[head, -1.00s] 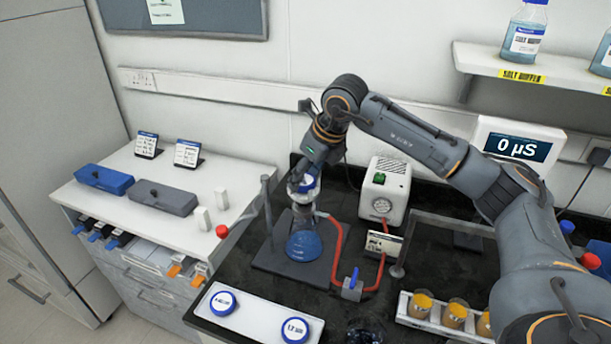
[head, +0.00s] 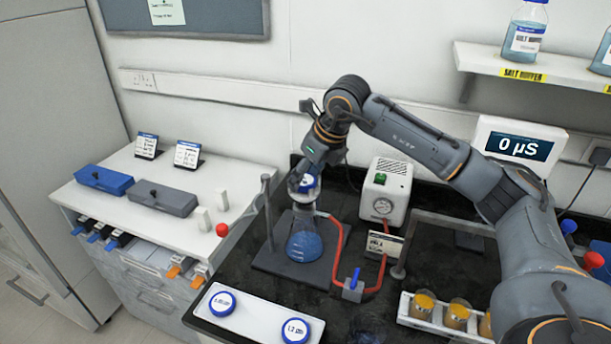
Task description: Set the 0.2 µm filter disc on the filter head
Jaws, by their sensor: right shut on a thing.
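My right gripper (head: 308,168) is shut on a small blue-and-white disc (head: 308,183), right over the filter head (head: 302,194) on top of the flask. The disc's print is too small to read. I cannot tell whether the disc touches the head, as the fingers and clear glass overlap it here. The flask (head: 304,244) holds blue liquid and stands upright on a dark stand base. My left gripper is not in view.
Two blue-rimmed discs, one at left (head: 222,304) and one marked 1.2 (head: 295,331), lie on a white tray (head: 258,318). A stand rod (head: 268,215), red hose (head: 342,240), blue-handled valve (head: 354,285) and pump (head: 384,190) surround the flask. Orange-topped jars (head: 457,312) stand at right.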

